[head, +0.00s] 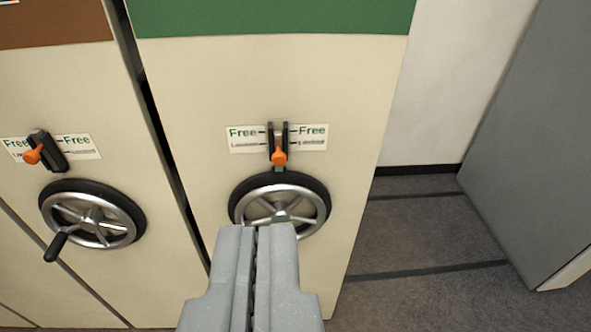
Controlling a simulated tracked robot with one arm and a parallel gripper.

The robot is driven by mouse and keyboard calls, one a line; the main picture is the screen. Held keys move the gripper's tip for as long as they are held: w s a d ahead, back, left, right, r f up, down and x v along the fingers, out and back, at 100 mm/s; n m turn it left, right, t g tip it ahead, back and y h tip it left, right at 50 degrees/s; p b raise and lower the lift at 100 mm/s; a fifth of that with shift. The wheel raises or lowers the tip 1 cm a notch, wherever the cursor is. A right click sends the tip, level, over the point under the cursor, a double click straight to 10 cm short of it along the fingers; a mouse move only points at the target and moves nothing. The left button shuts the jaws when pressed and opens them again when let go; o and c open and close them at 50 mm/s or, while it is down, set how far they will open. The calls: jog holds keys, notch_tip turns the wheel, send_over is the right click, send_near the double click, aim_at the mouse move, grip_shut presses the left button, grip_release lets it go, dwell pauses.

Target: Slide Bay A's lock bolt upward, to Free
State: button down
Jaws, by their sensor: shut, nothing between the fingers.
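Two bay fronts each carry a lock bolt with an orange knob in a dark slotted guide. The middle bay's bolt knob (280,158) sits at the low end of its guide, beside the lower "Locked" line on its label (313,136). The left bay's bolt knob (33,155) also sits low, near the lower line of its label (80,146). No bay letter is readable, so I cannot tell which is Bay A. My gripper (264,228) is shut and empty. Its tips appear below the middle knob, over the lower part of the handwheel; contact cannot be told.
The middle handwheel (318,205) is just below its bolt. The left handwheel (62,213) has a dark crank handle. A narrow dark gap separates the bays. Right of them is grey floor (410,235) with dark rails, and a grey cabinet (540,130) at the far right.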

jog(key=shift+w, duration=0.15)
jog(key=w+a+f+m+y+p, duration=0.1)
jog(key=w+f+m+y+p, duration=0.15)
jog(key=w+f+m, duration=0.45)
jog(key=w+a+f+m+y+p, duration=0.1)
jog(key=w+a+f+m+p, duration=0.2)
jog(key=w+m, duration=0.75)
jog(key=m+g+h+p, duration=0.1)
jog(key=m+h+p, duration=0.1)
jog(key=m+p, duration=0.45)
send_near(279, 160)
jog(key=s+a+r+m+b, duration=0.2)
jog(key=s+a+r, duration=0.15)
jog(key=r, duration=0.25)
jog(key=w+d+f+m+g+h+p, duration=0.2)
jog(key=d+f+m, duration=0.1)
jog(key=f+m, duration=0.7)
jog(key=shift+n, duration=0.7)
jog(key=x, duration=1)
jog(key=shift+d+f+p, duration=0.2)
jog(key=shift+f+p, duration=0.2)
jog(key=shift+w+a+r+p, duration=0.1)
jog(key=shift+a+r+p, duration=0.1)
jog(key=shift+r+p, duration=0.6)
jog(key=shift+w+a+r+p, duration=0.15)
jog(key=shift+r+p, duration=0.1)
jog(key=shift+r, duration=0.95)
